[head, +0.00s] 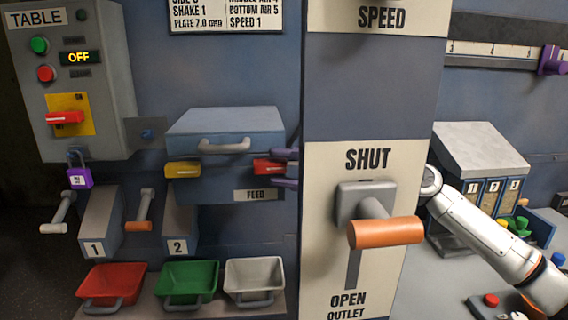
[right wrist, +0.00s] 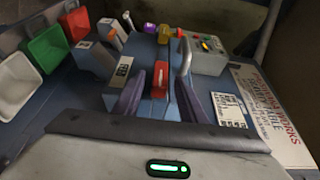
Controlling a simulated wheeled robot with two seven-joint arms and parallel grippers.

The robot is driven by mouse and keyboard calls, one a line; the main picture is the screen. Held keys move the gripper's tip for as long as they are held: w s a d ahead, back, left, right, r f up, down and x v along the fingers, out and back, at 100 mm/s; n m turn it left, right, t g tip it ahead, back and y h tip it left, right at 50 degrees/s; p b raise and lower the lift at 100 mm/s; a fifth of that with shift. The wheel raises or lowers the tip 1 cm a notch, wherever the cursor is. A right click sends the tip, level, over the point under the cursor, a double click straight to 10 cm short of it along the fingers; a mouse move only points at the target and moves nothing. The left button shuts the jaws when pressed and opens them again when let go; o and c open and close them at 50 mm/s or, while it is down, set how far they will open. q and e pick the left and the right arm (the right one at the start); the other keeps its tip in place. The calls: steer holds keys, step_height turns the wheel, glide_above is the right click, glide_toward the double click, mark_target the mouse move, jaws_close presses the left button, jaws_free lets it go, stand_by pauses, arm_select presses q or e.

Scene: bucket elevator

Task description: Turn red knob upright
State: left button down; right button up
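A red knob (head: 270,167) lies level on the right part of the front of the blue-grey feed box (head: 228,122). It also shows in the right wrist view (right wrist: 160,76), in the gap between my fingers. My right gripper (head: 287,168) comes out from behind the post, just right of the red knob; its purple fingers are apart, one above and one below the knob's level. In the wrist view the fingers (right wrist: 160,100) stand open on either side of the knob; I cannot see contact. My left gripper is not in view.
A yellow knob (head: 183,169) sits left on the feed box. A wide post with an orange-gripped lever (head: 385,232) hides part of my right arm. The control box (head: 75,75) has another red handle (head: 64,118), with a purple padlock (head: 78,177) below. Coloured bins (head: 187,282) stand below.

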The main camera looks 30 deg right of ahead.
steer(key=shift+w+a, duration=0.2)
steer(key=shift+w, duration=0.1)
